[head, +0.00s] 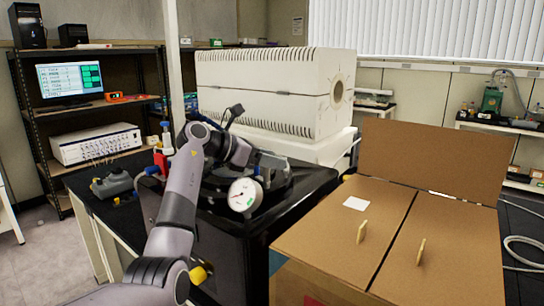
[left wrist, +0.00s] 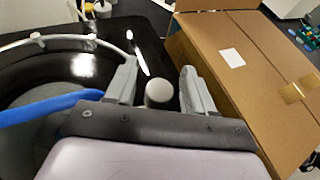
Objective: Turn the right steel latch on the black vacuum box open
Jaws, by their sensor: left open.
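The black vacuum box (head: 232,235) stands in front of the white ribbed machine, with a round dial gauge (head: 245,195) on its near side. My left gripper (head: 270,165) is over the right part of the box top. In the left wrist view its two grey fingers (left wrist: 158,68) are apart. A grey rounded knob-like piece (left wrist: 159,94) shows between them; I cannot tell whether it is the right latch or whether a finger touches it. A thin shiny strip (left wrist: 139,52) lies beyond the left finger. My arm hides part of the box top.
A cardboard box (head: 335,240) with raised back flap stands close to the right. A ribbed white machine (head: 270,90) is behind. A blue hose (left wrist: 50,105) crosses the round chamber (left wrist: 60,70). Shelves with a monitor (head: 70,80) are at left.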

